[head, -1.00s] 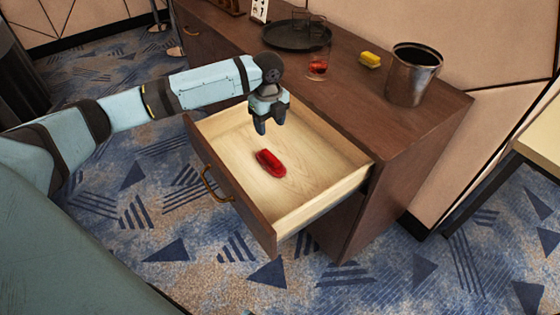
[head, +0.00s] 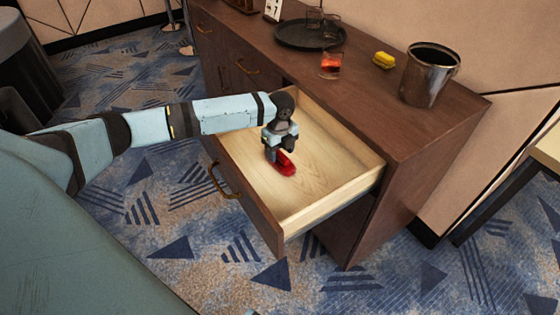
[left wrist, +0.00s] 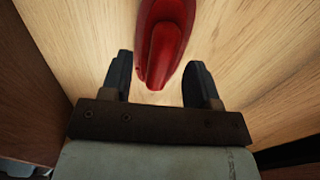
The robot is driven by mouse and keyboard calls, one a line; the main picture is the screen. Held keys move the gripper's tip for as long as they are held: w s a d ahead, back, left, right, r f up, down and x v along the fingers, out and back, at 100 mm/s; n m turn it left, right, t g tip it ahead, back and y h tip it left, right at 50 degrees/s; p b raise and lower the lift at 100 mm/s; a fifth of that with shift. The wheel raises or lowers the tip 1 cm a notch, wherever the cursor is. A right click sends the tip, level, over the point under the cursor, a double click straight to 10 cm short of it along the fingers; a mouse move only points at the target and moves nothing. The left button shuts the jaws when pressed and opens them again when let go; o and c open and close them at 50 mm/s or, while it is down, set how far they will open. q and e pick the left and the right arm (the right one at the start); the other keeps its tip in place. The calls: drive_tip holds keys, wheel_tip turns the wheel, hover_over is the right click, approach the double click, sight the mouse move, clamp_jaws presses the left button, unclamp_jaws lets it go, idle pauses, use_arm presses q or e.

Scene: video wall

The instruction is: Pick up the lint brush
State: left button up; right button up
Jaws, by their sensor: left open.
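The red lint brush (head: 285,166) lies on the pale wooden floor of the open drawer (head: 318,172). My left gripper (head: 279,155) points down into the drawer, just above and at the far-left end of the brush. In the left wrist view the brush (left wrist: 165,45) shows at the top, its near end reaching between the fingertips of my open left gripper (left wrist: 160,75). I see a gap on both sides of the brush. My right gripper is in neither view.
The dark wooden cabinet (head: 400,125) rises right behind the drawer. On its top are a metal bucket (head: 428,75), a yellow sponge-like block (head: 384,60), a glass with red contents (head: 331,66) and a black round tray (head: 295,38). The rest of the drawer is empty.

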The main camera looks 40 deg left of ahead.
sight(280, 153)
use_arm(q)
drive_tip(key=shift+f, duration=0.8)
drive_tip(key=shift+c, duration=0.2)
drive_tip(key=c, duration=0.8)
drive_tip(key=shift+r, duration=0.6)
wheel_tip(280, 153, up, 19)
drive_tip(key=p, duration=0.3)
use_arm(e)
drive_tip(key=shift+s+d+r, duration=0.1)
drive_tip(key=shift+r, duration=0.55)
